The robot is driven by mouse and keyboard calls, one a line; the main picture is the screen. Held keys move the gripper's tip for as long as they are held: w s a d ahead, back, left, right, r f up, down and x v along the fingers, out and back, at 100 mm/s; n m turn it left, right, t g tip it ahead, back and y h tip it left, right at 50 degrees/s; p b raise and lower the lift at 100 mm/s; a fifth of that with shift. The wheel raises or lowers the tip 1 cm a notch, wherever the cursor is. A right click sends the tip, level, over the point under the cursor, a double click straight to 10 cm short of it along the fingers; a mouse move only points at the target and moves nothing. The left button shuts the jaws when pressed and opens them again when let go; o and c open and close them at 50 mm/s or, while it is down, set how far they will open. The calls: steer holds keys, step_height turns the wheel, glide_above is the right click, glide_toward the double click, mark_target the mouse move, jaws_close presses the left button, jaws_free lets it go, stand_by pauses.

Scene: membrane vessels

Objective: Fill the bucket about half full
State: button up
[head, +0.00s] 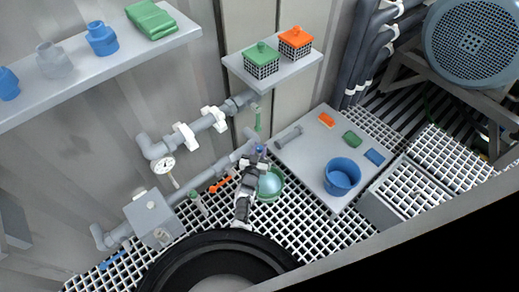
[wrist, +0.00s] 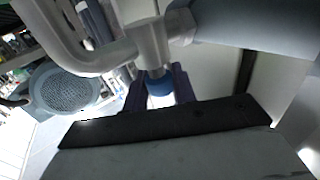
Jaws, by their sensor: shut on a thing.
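A blue bucket (head: 342,178) stands upright on the grey platform right of my arm; I cannot make out its contents. A round green vessel (head: 278,186) with a pale teal surface inside sits on the grating beside my arm, partly hidden by it. My gripper (head: 259,150) is at the grey pipe by the wall. In the wrist view my gripper (wrist: 160,90) is shut on a blue cap-like part (wrist: 159,84) under a grey pipe fitting (wrist: 150,42). This blue part also shows small in the head view (head: 260,148). I cannot see any flow.
A wall pipe with a gauge (head: 163,166) and a grey box (head: 153,219) lie to the left. A large black ring (head: 215,240) is in front. Shelves hang above.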

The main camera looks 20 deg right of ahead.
steer(key=shift+w, duration=0.1)
stand_by(0.4)
steer(key=shift+r, duration=0.1)
steer(key=o, duration=0.9)
steer(key=shift+o, duration=0.2)
steer(key=p+v, duration=0.4)
steer(key=v, duration=0.3)
steer(key=shift+a+p, duration=0.25)
steer(key=shift+p, duration=0.05)
